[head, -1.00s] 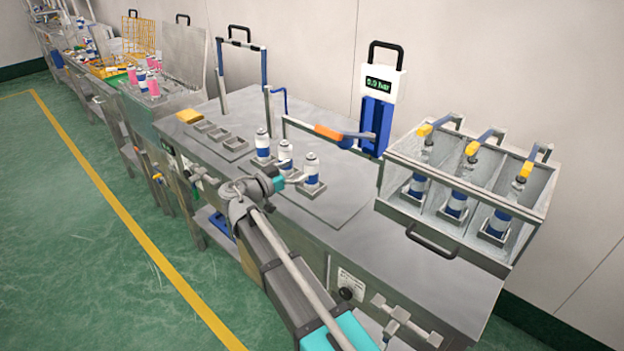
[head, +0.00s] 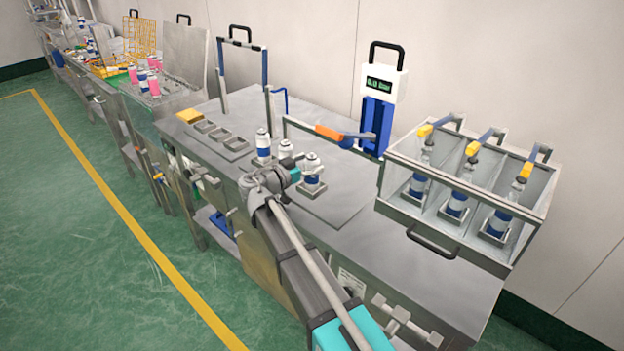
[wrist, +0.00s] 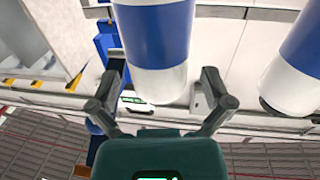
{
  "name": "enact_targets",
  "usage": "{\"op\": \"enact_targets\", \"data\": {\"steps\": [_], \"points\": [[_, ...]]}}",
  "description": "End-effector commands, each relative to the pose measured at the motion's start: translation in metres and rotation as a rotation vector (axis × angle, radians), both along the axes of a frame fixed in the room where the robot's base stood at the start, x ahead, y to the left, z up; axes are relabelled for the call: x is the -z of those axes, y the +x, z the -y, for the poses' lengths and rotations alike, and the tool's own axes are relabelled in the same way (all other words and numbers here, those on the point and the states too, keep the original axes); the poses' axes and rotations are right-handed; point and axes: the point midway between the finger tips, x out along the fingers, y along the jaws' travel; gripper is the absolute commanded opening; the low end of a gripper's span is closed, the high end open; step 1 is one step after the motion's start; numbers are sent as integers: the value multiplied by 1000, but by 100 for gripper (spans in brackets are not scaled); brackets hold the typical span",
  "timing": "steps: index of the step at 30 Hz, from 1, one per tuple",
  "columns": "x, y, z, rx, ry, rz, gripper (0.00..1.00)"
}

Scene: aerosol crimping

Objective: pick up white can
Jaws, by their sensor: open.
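Three white cans with blue bands stand in a row on the bench: a rear one (head: 263,145), a middle one (head: 286,150) and a front right one (head: 313,181). My gripper (head: 300,170) is at the front right can and partly covers it and the middle one. In the wrist view my gripper (wrist: 162,88) is open, with one finger on each side of a white and blue can (wrist: 158,45). Gaps show between the fingers and this can. It appears to be the front right one. A second can (wrist: 298,65) stands to the right, outside the fingers.
Empty square holders (head: 220,136) lie on the bench to the left. A blue stand with a display (head: 380,105) and an orange-ended arm (head: 328,132) are behind the cans. A clear-walled case (head: 470,195) with three bottles stands at the right.

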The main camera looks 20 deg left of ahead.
Motion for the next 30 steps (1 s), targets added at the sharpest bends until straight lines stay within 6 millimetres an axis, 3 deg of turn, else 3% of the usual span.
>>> {"op": "enact_targets", "data": {"steps": [6, 22, 30], "points": [[0, 0, 0, 1, 0, 0, 100], [0, 1, 1, 2, 0, 0, 2], [-1, 0, 1, 2, 0, 0, 0]]}}
